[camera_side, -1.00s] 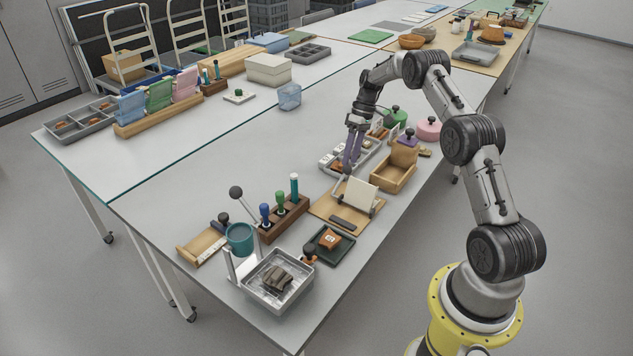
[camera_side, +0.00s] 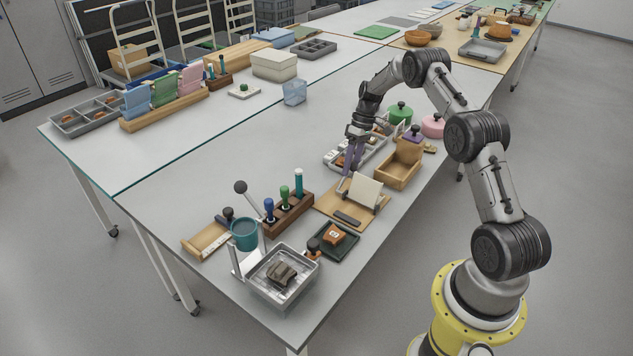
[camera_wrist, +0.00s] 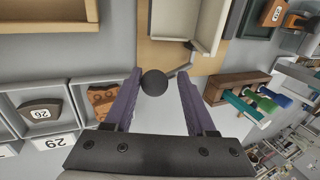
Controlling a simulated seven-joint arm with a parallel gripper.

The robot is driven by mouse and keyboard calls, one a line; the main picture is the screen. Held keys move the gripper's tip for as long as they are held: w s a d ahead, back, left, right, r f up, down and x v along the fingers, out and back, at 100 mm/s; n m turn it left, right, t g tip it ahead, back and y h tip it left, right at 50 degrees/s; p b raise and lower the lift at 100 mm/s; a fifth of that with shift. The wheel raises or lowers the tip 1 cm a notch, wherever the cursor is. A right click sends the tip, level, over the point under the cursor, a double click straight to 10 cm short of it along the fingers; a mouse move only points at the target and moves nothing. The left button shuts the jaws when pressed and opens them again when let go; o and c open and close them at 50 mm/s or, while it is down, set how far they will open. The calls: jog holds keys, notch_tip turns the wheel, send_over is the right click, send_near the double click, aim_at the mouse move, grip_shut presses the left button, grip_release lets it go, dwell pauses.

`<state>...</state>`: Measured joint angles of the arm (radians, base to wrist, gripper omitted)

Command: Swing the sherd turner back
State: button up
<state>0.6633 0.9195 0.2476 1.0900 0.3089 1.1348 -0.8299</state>
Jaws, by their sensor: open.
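The sherd turner appears to be the wooden board (camera_side: 327,207) with an upright cream plate (camera_side: 365,191), near the middle of the table in the side view. In the wrist view, its plate (camera_wrist: 187,18) is at the top. A round black knob (camera_wrist: 154,82) sits between the two purple fingers of my gripper (camera_wrist: 157,80), with a gap on either side. My gripper is open and empty. In the side view my gripper (camera_side: 350,174) points down just behind the board, and its fingertips and the knob are hard to make out.
A grey compartment tray (camera_wrist: 76,117) with numbered sherds lies left of my fingers in the wrist view. A wooden box (camera_side: 397,172) stands right of the gripper in the side view. A handle rack (camera_side: 287,218), a dark tray (camera_side: 350,247) and a metal tray (camera_side: 305,287) stand nearer.

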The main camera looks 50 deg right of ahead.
jog(key=shift+a+r+h, duration=0.5)
jog(key=shift+a+r, duration=0.15)
jog(key=shift+r, duration=0.15)
jog(key=shift+a+r+h, duration=0.6)
jog(key=shift+a+r, duration=0.05)
jog(key=shift+a, duration=0.3)
jog(key=shift+a+r+h, duration=0.35)
jog(key=shift+a+h, duration=0.05)
jog(key=shift+a, duration=0.4)
jog(key=shift+a+r+h, duration=0.2)
jog(key=shift+a+h, duration=0.5)
jog(key=shift+a, duration=0.65)
jog(key=shift+a+f+h, duration=0.2)
jog(key=shift+a+h, duration=0.5)
jog(key=shift+a, duration=0.6)
jog(key=shift+a+f+h, duration=0.35)
jog(key=shift+a+h, duration=0.15)
jog(key=shift+a, duration=0.35)
jog(key=shift+a+f+h, duration=0.4)
jog(key=shift+a+f, duration=0.1)
jog(key=shift+a, duration=0.25)
jog(key=shift+a+f+h, duration=0.7)
jog(key=shift+a+f, duration=0.2)
jog(key=shift+f, duration=0.15)
jog(key=shift+v, duration=2.75)
